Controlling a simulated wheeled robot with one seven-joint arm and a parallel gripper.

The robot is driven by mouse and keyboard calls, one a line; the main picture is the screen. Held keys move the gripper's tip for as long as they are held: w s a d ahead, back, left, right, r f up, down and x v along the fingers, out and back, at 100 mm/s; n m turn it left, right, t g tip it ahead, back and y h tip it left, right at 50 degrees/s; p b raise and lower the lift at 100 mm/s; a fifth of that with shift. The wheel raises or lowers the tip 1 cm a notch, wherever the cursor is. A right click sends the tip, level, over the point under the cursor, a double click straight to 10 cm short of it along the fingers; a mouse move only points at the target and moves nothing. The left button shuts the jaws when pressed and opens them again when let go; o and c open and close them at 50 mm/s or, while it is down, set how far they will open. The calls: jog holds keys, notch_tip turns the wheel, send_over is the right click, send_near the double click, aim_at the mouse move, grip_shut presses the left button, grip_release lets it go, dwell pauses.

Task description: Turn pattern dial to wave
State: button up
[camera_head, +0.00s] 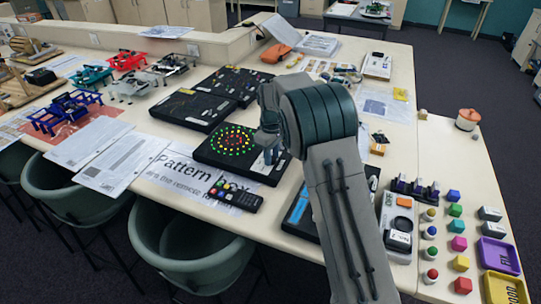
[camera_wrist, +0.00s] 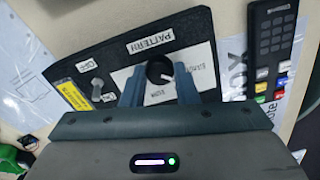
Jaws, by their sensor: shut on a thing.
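The pattern box (camera_head: 215,157) is a black box on the table, with rings of lit red, yellow and green dots on its top. My gripper (camera_head: 269,150) is at its right edge. In the wrist view, my gripper (camera_wrist: 160,86) has its two fingers on either side of the black pattern dial (camera_wrist: 159,68) and is shut on it. White labels surround the dial, and the PATTERN label (camera_wrist: 150,40) sits above it. The label words beside the dial are too small or partly hidden to read surely. The dial's exact pointing is unclear.
A black remote (camera_head: 235,196) lies in front of the box, on the Pattern box sheet (camera_head: 180,176). Another black panel (camera_head: 192,110) stands behind. A toggle switch (camera_wrist: 97,87) is left of the dial. Coloured blocks and trays are at the right; green chairs line the front edge.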

jog(key=m, duration=0.5)
jog(key=shift+m, duration=0.3)
jog(key=m, duration=0.6)
jog(key=shift+d+b, duration=0.1)
jog(key=shift+b, duration=0.2)
jog(key=m, duration=0.6)
jog(key=shift+m, duration=0.4)
jog(key=m+p, duration=0.1)
jog(key=m, duration=0.4)
jog(key=o, duration=1)
